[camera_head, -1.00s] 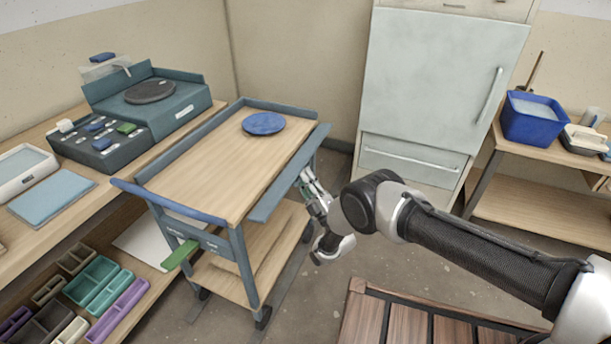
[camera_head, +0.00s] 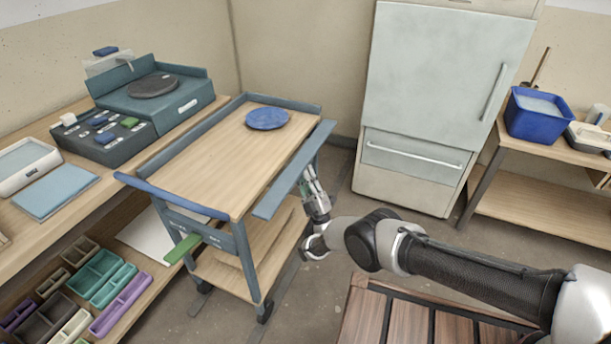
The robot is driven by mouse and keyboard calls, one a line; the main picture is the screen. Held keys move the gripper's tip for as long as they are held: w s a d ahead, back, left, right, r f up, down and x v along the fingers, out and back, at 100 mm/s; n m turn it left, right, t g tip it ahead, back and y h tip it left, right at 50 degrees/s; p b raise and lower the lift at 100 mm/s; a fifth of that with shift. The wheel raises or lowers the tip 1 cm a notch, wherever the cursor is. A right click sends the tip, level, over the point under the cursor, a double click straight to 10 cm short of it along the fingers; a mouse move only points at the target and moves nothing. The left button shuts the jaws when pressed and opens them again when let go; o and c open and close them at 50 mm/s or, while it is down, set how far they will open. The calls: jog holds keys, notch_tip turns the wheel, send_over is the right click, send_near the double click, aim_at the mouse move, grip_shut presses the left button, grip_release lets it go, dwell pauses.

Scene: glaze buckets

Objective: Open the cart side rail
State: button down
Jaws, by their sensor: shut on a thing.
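The cart (camera_head: 222,165) has a wooden top and blue-grey frame. Its side rail (camera_head: 293,172) is a flat blue-grey bar along the right edge. The rail leans outward, with its broad face showing and a gap between it and the tabletop near the front. My gripper (camera_head: 306,179) is at the outer side of the rail, near its middle, shut on it from below. The fingertips are partly hidden by the rail. A blue plate (camera_head: 267,118) lies at the back of the cart top.
A blue handle (camera_head: 170,197) and green lever (camera_head: 182,249) are at the cart's front. A workbench (camera_head: 85,205) stands left, a pale cabinet (camera_head: 440,85) behind, and a slatted wooden surface (camera_head: 400,318) at the front. Bare floor lies right of the cart.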

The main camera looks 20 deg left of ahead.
jog(key=c, duration=1.7)
grip_release()
